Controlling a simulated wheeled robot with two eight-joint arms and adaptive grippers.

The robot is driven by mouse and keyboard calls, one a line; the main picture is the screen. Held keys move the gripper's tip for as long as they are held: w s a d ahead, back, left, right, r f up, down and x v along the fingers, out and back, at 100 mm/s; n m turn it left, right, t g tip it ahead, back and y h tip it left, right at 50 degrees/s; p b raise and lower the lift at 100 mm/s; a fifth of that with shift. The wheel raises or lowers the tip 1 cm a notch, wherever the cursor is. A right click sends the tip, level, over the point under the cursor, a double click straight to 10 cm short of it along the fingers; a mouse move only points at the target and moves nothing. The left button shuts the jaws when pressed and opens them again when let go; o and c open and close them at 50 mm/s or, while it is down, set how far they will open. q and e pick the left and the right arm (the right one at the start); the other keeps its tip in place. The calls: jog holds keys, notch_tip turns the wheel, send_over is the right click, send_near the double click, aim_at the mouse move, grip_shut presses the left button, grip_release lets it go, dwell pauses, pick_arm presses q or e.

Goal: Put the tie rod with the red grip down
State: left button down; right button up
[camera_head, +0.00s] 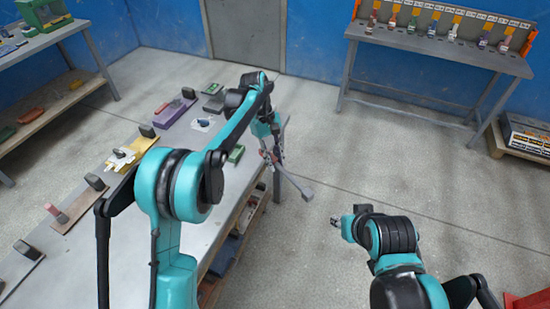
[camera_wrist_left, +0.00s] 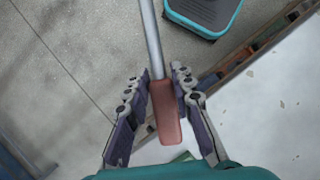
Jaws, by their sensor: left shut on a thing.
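The tie rod is a grey metal bar with a red grip. In the left wrist view its red grip (camera_wrist_left: 166,110) lies between the fingers and its shaft (camera_wrist_left: 151,38) runs up out of the picture. My left gripper (camera_wrist_left: 157,98) is shut on the red grip. In the head view my left gripper (camera_head: 272,156) is beyond the right edge of the workbench, and the tie rod (camera_head: 296,182) slants down to the right over the floor. My right gripper (camera_head: 338,220) is right of the bench, with nothing seen in it; its finger opening is too small to tell.
The grey workbench (camera_head: 196,226) carries a row of boards and pads with dark blocks along its left side. A green block (camera_head: 236,153) lies near its right edge. A rack table (camera_head: 440,52) stands at the blue back wall. Open floor (camera_head: 350,140) lies between.

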pick_arm(q)
jog(key=shift+a+f, duration=0.2)
jog(key=shift+a, duration=0.05)
jog(key=s+a+f+m+y, duration=0.1)
jog(key=s+a+f+m, duration=0.3)
jog(key=a, duration=0.4)
jog(key=s+a+f+m+g+y, duration=0.1)
jog(key=s+a+f+m+y, duration=0.1)
jog(key=s+a+f, duration=0.5)
jog(key=shift+s+a+m, duration=0.65)
jog(key=shift+a+m, duration=0.25)
pick_arm(e)
jog(key=shift+s+d+f, duration=0.15)
jog(key=shift+s+f, duration=0.05)
jog(key=shift+f, duration=0.1)
pick_arm(q)
jog(key=shift+r, duration=0.1)
